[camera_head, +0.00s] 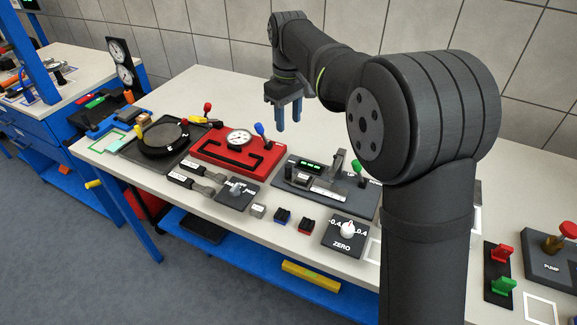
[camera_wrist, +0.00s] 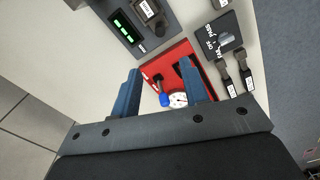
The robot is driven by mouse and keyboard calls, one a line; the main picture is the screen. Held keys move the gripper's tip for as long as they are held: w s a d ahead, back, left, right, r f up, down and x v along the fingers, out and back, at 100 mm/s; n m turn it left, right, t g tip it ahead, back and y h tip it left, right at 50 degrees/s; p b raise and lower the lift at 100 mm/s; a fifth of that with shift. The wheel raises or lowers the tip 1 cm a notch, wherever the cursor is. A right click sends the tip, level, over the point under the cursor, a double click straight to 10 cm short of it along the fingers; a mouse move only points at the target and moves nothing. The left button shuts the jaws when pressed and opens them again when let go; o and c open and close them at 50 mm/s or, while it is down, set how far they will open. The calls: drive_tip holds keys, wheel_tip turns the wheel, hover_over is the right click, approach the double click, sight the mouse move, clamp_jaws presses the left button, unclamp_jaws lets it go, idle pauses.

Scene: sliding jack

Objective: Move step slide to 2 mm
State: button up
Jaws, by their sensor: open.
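A dark jack plate (camera_head: 310,203) lies on the bench right of centre. It carries a box with a green-lit display (camera_head: 311,165), a grey upright block with a pale labelled part (camera_head: 327,187), and a green-knobbed lever (camera_head: 358,167). I cannot tell for sure which part is the step slide, and the reading is too small to make out. My gripper (camera_head: 288,121) is open and empty, its blue fingers pointing down, above and behind the red panel, apart from the jack. In the wrist view the jack's display (camera_wrist: 128,25) shows at the upper left, beyond the fingers.
The red panel (camera_head: 215,150) with a dial gauge and blue-knobbed lever (camera_head: 260,130) stands left of the jack. A ZERO knob plate (camera_head: 342,240), small blocks and a black switch plate (camera_head: 235,195) lie in front. The bench behind is clear; my arm hides its right part.

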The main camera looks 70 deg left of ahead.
sight(288, 165)
wheel_tip(288, 165, down, 18)
drive_tip(key=n, duration=0.3)
drive_tip(key=shift+r+n, duration=0.2)
drive_tip(key=shift+n, duration=0.2)
clamp_jaws()
